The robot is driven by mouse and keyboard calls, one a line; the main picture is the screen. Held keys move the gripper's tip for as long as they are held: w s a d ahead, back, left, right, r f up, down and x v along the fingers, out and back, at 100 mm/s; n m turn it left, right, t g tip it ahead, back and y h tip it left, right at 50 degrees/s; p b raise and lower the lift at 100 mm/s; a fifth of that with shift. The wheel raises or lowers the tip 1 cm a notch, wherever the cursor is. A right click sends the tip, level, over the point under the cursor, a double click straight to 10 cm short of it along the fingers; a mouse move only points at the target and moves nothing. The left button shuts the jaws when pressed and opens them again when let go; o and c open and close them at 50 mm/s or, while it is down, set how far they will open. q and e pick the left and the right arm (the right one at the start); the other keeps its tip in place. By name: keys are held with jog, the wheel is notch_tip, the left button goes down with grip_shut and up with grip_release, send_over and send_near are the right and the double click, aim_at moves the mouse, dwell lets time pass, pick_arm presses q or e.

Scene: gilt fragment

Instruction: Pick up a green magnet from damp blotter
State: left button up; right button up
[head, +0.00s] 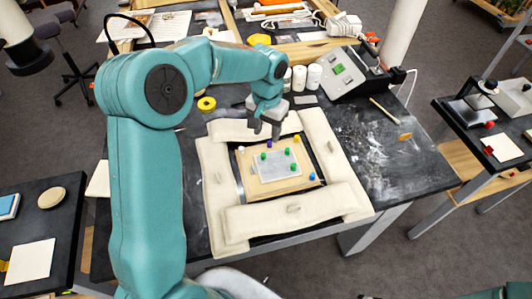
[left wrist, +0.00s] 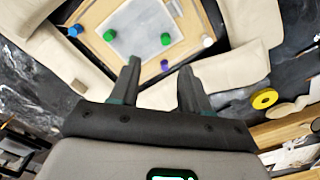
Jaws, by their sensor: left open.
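In the head view, several green magnets (head: 287,153) sit on and around a pale grey sheet (head: 278,164), which looks like the damp blotter, on a light wooden board (head: 262,187). My left gripper (head: 266,132) hangs open and empty above the board's far edge, apart from the magnets. In the left wrist view, two green magnets (left wrist: 165,39) show on the sheet (left wrist: 140,22), beyond the open fingers (left wrist: 160,67). A purple-blue magnet (left wrist: 164,65) appears between the fingertips. My right gripper is not seen.
Cream padded cushions (head: 287,213) surround the board on the dark table. Blue (head: 311,176) and white (head: 241,150) magnets sit near its edges. A yellow ring (head: 206,104), white bottles (head: 314,76) and a control box (head: 340,69) stand behind. The table's right side is mostly clear.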

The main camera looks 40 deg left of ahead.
pick_arm(q)
send_over(263, 154)
jog(key=f, duration=0.4)
jog(key=shift+w+d+f, duration=0.1)
jog(key=shift+w+d, duration=0.05)
jog(key=shift+d, duration=0.1)
jog(key=shift+d+f+p, duration=0.15)
jog(key=shift+f+p, duration=0.4)
jog(key=f, duration=0.2)
jog(key=a+f+p, duration=0.1)
jog(key=f, duration=0.1)
jog(key=shift+s, duration=0.25)
jog(key=shift+w+d+f, duration=0.1)
jog(key=shift+d+f, duration=0.05)
jog(key=shift+f, duration=0.05)
jog(key=shift+d, duration=0.15)
grip_shut()
